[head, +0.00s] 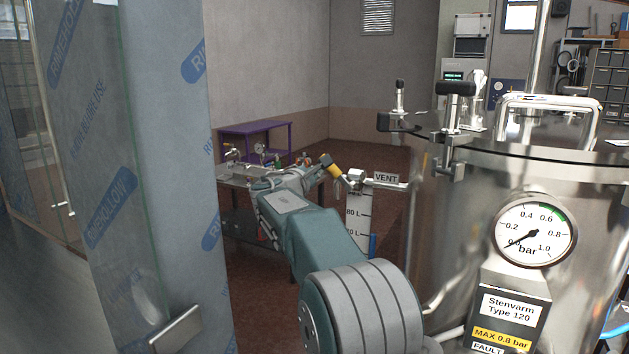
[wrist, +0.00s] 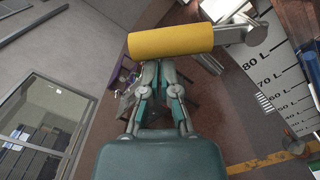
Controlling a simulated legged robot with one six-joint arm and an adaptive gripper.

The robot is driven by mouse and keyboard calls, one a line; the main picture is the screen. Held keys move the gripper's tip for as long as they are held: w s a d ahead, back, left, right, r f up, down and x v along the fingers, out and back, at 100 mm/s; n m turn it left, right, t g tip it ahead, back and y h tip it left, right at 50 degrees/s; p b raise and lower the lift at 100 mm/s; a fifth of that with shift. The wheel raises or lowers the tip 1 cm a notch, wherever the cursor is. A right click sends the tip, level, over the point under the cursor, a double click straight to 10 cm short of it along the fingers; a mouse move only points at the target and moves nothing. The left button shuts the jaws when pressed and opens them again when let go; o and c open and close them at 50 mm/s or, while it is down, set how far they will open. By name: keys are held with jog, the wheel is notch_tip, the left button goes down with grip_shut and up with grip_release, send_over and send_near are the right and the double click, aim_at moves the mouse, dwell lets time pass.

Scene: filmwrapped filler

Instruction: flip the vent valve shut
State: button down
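The vent valve (head: 355,180) sits on a pipe at the left of the steel tank, beside a "VENT" tag (head: 386,178). Its yellow handle (head: 331,166) sticks out up and left from the valve body. In the wrist view the yellow handle (wrist: 170,41) lies across the top, just beyond my fingertips, with its metal lever to the right. My gripper (head: 314,172) is right beside the handle's left side. In the wrist view my gripper (wrist: 158,67) has its fingers together with nothing visible between them. The handle hides the very tips, so I cannot tell whether they touch it.
The steel tank (head: 465,220) with a pressure gauge (head: 534,233) near zero fills the right. A film-wrapped panel (head: 150,130) stands close on the left. A litre scale (head: 358,222) hangs below the valve. A bench (head: 235,172) with fittings stands behind my gripper.

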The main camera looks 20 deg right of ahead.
jog(key=s+d+r+m, duration=0.3)
jog(key=r+m, duration=0.1)
jog(key=m, duration=0.3)
jog(key=shift+s+m, duration=0.4)
dwell(0.6)
jog(key=v, duration=1.2)
jog(key=shift+w, duration=0.1)
